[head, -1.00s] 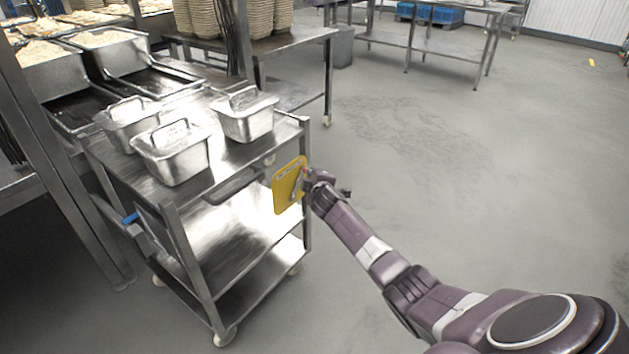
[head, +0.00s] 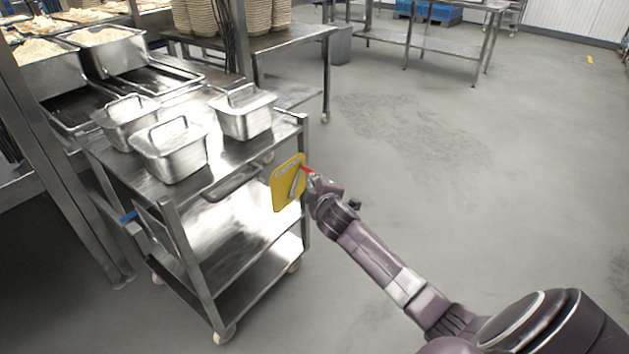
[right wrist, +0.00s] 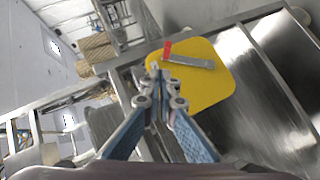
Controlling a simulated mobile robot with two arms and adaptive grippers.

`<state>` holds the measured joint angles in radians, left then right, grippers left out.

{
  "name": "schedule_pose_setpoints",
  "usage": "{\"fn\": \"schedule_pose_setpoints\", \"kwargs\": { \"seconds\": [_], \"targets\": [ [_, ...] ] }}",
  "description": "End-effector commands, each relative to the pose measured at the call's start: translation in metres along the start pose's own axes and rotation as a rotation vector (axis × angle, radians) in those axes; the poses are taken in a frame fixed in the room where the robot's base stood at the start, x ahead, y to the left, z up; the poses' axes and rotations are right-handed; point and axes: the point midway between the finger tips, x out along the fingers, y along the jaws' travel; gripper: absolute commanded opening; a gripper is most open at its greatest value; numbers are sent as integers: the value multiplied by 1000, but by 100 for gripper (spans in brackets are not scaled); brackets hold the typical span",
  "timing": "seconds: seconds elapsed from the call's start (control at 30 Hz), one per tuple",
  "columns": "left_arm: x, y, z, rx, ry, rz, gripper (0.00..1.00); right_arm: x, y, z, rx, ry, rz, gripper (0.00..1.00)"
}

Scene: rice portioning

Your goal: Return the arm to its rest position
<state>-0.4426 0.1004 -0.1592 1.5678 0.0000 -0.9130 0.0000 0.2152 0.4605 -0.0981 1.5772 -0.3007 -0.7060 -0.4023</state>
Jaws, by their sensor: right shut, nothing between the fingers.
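My right arm reaches in from the lower right of the head view. Its gripper (head: 312,182) is beside the yellow board (head: 283,187) at the cart's near right end. A metal tool with a red end (right wrist: 190,61) lies against the board's face. Whether the fingertips touch the board or tool I cannot tell. My left gripper is not in view.
A steel cart (head: 215,180) holds lidded metal pans (head: 170,155) on its top. A table with stacked baskets (head: 268,15) stands behind it. Rice trays (head: 105,40) are at the upper left. The grey floor (head: 460,160) to the right is clear.

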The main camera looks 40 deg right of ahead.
Motion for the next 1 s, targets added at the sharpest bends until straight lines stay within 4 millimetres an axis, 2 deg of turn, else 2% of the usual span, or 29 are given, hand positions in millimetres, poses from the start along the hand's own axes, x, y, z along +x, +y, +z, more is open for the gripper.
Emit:
{"fn": "schedule_pose_setpoints", "kwargs": {
  "seconds": [0.57, 0.67, 0.77, 0.87, 0.9, 0.97, 1.0],
  "targets": [
    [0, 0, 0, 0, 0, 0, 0, -1, 0, 0, 0, 0, 0, 0],
    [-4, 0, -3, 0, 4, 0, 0, -7, -10, 0, 13, -4, -17, 0],
    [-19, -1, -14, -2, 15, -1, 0, -26, -41, 0, 63, -21, -77, 0],
    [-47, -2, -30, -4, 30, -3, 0, -65, -92, 3, 153, -58, -184, 0],
    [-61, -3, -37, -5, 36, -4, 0, -85, -115, 5, 197, -82, -236, 0],
    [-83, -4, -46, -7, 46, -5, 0, -119, -147, 8, 264, -119, -316, 0],
    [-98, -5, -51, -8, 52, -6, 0, -143, -167, 10, 308, -149, -369, 0]
  ]
}}
